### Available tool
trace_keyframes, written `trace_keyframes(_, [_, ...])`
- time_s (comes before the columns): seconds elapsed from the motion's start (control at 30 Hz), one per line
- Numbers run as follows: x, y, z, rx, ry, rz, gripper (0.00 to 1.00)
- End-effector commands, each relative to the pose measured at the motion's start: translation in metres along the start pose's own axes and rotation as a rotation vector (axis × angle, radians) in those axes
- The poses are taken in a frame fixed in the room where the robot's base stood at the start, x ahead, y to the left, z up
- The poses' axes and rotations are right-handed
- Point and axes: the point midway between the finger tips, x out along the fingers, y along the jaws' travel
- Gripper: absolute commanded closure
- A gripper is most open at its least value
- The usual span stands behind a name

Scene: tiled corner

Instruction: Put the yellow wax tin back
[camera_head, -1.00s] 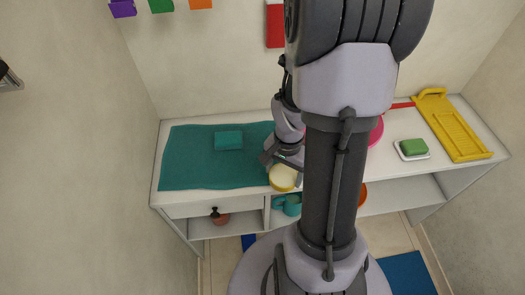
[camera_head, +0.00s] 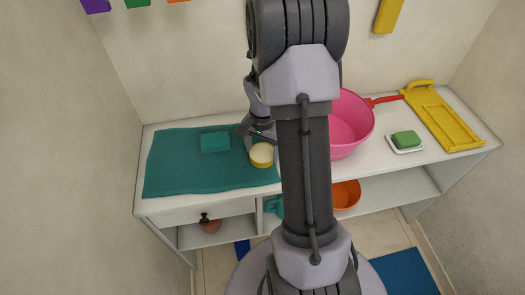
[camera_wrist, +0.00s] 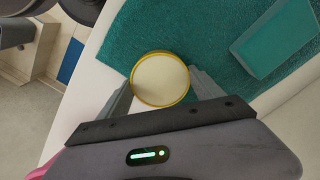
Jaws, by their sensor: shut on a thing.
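The yellow wax tin (camera_head: 262,155) is round with a pale top and a yellow rim. My gripper (camera_head: 258,140) is shut on it, over the right part of the teal cloth in the head view. In the wrist view the tin (camera_wrist: 160,78) sits between the two grey fingers of my gripper (camera_wrist: 162,92), one at each side. Its top faces the camera. I cannot tell whether its underside touches the cloth or hangs just above it.
A teal cloth (camera_head: 170,170) with a teal block (camera_head: 215,142) covers the counter's left. A pink basin (camera_head: 345,125), a green soap on a white dish (camera_head: 405,140) and a yellow washboard (camera_head: 440,118) stand right. An orange bowl (camera_head: 346,193) and a brown bottle (camera_head: 210,225) are on the shelf below.

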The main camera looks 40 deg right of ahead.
Motion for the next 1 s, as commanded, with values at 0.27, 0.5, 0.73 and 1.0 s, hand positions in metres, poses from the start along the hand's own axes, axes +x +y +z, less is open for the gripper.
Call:
trace_keyframes(0.27, [0.011,0.001,0.001,0.000,-0.003,0.002,0.94])
trace_keyframes(0.5, [0.010,0.001,0.001,0.000,-0.003,0.002,0.03])
trace_keyframes(0.73, [0.010,0.000,0.001,0.000,-0.002,0.001,0.03])
trace_keyframes(1.0, [-0.029,0.000,0.000,0.000,0.002,-0.001,0.03])
